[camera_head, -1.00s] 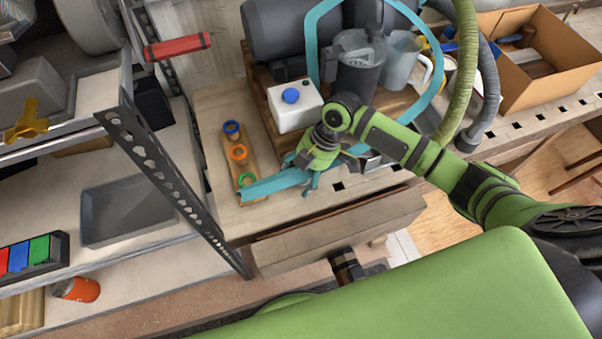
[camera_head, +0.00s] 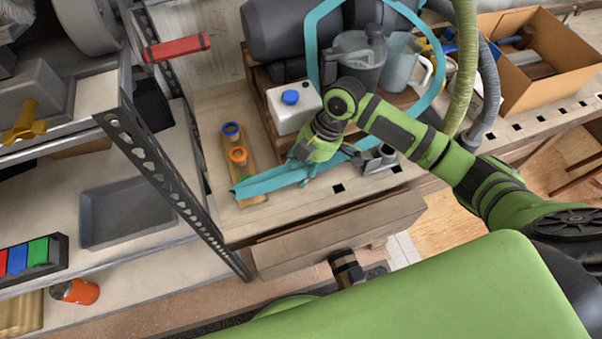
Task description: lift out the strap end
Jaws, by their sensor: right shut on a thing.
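The teal strap (camera_head: 265,182) loops around the jugs at the back of the bench. Its flat end lies across the bench toward the left, with the tip over the front of a small wooden strip (camera_head: 239,163). My right gripper (camera_head: 306,174) points down at this end section and is shut on the strap. The fingertips are small and partly hidden by the gripper body. I cannot tell how far the strap is off the bench. My left gripper is not in view.
The strip holds a blue ring (camera_head: 231,129) and an orange ring (camera_head: 238,155). A cardboard box (camera_head: 540,60) stands far right.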

